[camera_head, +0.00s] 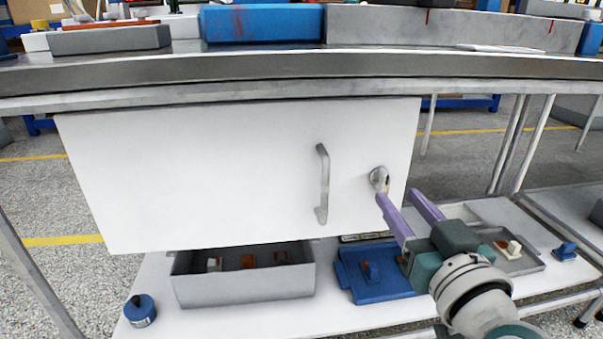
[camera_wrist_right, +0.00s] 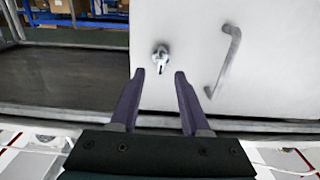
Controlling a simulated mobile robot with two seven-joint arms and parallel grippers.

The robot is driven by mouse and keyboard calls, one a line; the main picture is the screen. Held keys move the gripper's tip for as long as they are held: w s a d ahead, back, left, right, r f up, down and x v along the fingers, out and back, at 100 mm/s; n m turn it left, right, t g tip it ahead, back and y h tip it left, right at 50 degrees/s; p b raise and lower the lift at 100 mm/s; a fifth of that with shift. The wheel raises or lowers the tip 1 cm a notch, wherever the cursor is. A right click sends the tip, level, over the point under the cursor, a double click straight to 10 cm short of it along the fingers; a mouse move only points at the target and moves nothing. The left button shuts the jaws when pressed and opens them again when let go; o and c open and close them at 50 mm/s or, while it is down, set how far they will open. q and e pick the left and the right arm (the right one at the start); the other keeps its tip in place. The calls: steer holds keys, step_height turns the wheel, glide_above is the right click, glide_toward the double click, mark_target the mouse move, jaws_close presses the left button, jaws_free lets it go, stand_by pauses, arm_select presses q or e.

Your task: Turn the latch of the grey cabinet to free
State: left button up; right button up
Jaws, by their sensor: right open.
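The cabinet (camera_head: 220,170) under the bench has a pale, nearly white front with a bar handle (camera_head: 322,185). Its round metal latch (camera_head: 379,179) sits right of the handle. In the right wrist view the latch (camera_wrist_right: 161,57) shows just beyond the fingertips, roughly centred between them, with the handle (camera_wrist_right: 224,60) to its right. My right gripper (camera_head: 397,194) is open, its two purple fingers pointing at the cabinet front; it also shows in the wrist view (camera_wrist_right: 160,73). Nothing is between the fingers. One finger overlaps the latch's lower edge in the head view; contact cannot be told. My left gripper is not in view.
The metal bench top (camera_head: 270,75) runs above the cabinet. On the shelf below are a grey bin (camera_head: 245,290) with small parts, a blue tray (camera_head: 368,285), a grey tray (camera_head: 525,262) and a blue round item (camera_head: 140,310). Floor shows at the left.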

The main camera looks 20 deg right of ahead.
mark_target(387, 184)
steer(key=shift+b+x, duration=0.5)
steer(key=shift+x, duration=1.7)
steer(key=shift+a, duration=0.1)
jaws_close()
